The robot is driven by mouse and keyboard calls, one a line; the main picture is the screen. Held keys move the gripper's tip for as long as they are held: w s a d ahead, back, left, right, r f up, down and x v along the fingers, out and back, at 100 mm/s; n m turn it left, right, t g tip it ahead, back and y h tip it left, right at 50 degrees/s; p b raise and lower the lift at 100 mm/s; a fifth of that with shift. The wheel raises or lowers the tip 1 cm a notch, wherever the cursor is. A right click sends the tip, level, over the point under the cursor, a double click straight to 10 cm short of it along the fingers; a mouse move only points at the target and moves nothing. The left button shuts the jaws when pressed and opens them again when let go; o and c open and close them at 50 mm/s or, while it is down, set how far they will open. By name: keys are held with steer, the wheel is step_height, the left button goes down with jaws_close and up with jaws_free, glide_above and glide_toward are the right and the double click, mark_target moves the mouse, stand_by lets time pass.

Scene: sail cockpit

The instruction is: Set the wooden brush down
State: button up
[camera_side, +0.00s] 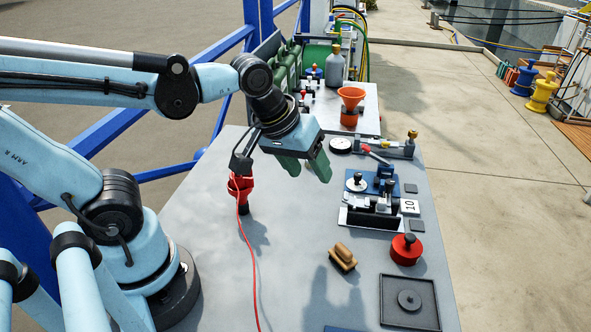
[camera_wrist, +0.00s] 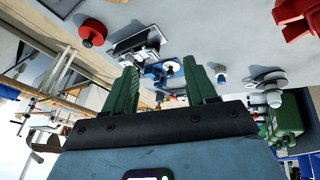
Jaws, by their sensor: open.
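The wooden brush (camera_side: 343,257) rests on the grey table in the side view, left of a red round knob piece. My gripper (camera_side: 303,170) hangs above the table, up and to the left of the brush and clearly apart from it. Its green fingers are spread, with nothing between them. In the wrist view the two green fingers of my gripper (camera_wrist: 163,90) are also apart and empty. I cannot make out the brush in the wrist view.
A blue and metal fixture (camera_side: 372,205) stands right of my gripper. The red knob piece (camera_side: 406,249) and a dark square tray (camera_side: 432,318) lie near the right edge. A red device with a cable (camera_side: 241,189) stands at left. The table (camera_side: 290,290) is bare left of the brush.

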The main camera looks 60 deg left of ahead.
steer(key=a+m+t, duration=0.1)
steer(key=m, duration=0.1)
steer(key=s+a+m+t, duration=0.1)
steer(key=a+m, duration=0.1)
steer(key=m, duration=0.1)
steer(key=shift+a+f+y, duration=0.1)
steer(key=shift+y, duration=0.2)
stand_by(1.0)
